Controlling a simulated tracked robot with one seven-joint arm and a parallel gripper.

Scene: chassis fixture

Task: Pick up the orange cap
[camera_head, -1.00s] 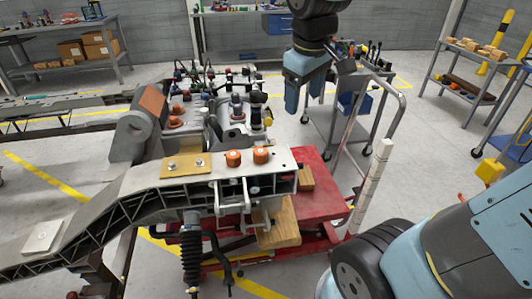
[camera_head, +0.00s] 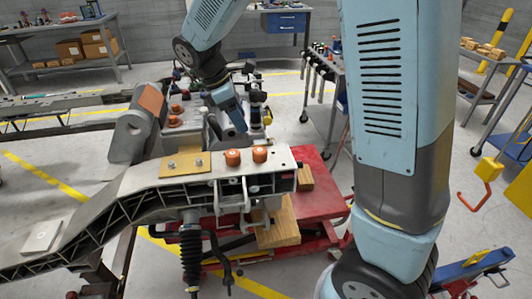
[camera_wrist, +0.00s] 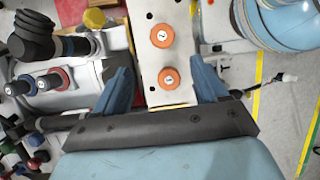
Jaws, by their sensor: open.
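Two orange caps stand on the pale metal plate of the chassis (camera_head: 285,167), the left cap (camera_head: 232,157) and the right cap (camera_head: 260,155), slightly apart. Both show in the wrist view, an upper one (camera_wrist: 162,35) and a lower one (camera_wrist: 169,78). My gripper (camera_head: 232,112) is open and empty, behind and above the caps in the head view. In the wrist view my gripper (camera_wrist: 162,78) has its blue fingers spread, with the lower cap appearing between them. I cannot tell the height left between fingertips and cap. More orange caps (camera_head: 175,121) sit farther back.
A tan plate with bolts (camera_head: 186,165) lies left of the caps. Dark and coloured fittings crowd the left of the wrist view, including a yellow knob (camera_wrist: 94,18). The big grey bracket (camera_head: 130,135) rises at left. A red stand (camera_head: 322,195) is at right.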

